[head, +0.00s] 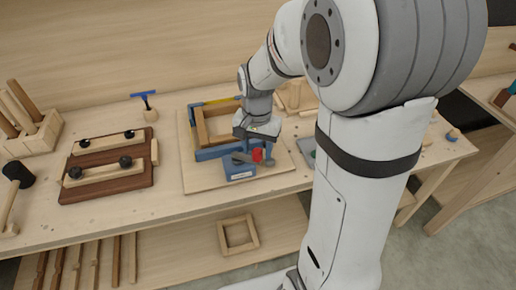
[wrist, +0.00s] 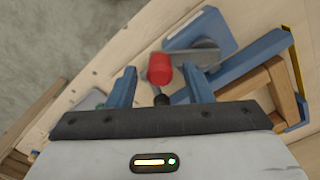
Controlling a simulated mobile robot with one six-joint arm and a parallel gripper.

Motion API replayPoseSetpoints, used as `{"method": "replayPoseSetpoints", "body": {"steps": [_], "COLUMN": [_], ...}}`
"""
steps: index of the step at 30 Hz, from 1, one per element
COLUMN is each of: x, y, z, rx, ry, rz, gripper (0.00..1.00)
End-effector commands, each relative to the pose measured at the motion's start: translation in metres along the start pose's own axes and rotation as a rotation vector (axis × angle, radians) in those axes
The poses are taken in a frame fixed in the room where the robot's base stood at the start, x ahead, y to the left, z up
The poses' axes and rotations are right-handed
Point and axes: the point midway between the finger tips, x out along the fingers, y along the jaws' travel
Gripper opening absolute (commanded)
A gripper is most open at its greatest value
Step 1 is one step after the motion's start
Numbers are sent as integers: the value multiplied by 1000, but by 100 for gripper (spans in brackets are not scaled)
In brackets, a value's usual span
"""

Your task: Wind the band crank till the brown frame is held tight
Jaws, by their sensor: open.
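The brown frame (head: 201,127) sits in a blue band clamp (head: 215,153) on a light board, with a yellow band (head: 220,100) along its far side. The band crank (wrist: 195,53) is a grey arm with a red knob (wrist: 159,68); the knob also shows in the head view (head: 257,155). My gripper (wrist: 162,82) is open, with its blue fingers on either side of the knob and a gap on both sides. In the wrist view, the brown frame (wrist: 262,84) shows at the right. In the head view my wrist hides part of the clamp.
A dark wooden board with black knobs (head: 108,165) lies to the left, with a blue-handled tool (head: 147,105) behind it. A small loose frame (head: 238,235) lies on the lower shelf.

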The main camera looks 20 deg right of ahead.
Motion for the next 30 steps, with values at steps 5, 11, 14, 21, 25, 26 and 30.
{"method": "replayPoseSetpoints", "body": {"steps": [5, 11, 14, 21, 25, 26, 30], "x": [13, 15, 15, 15, 14, 14, 14], "y": [0, 0, 0, 1, 1, 1, 1], "z": [0, 0, 0, 0, 0, 0, 0], "rx": [0, 0, 0, 1, 1, 1, 1], "ry": [0, 1, 1, 1, 1, 1, 1], "rz": [0, -1, -1, -1, -1, -1, -1], "gripper": [46, 46, 44, 24, 13, 11, 0]}}
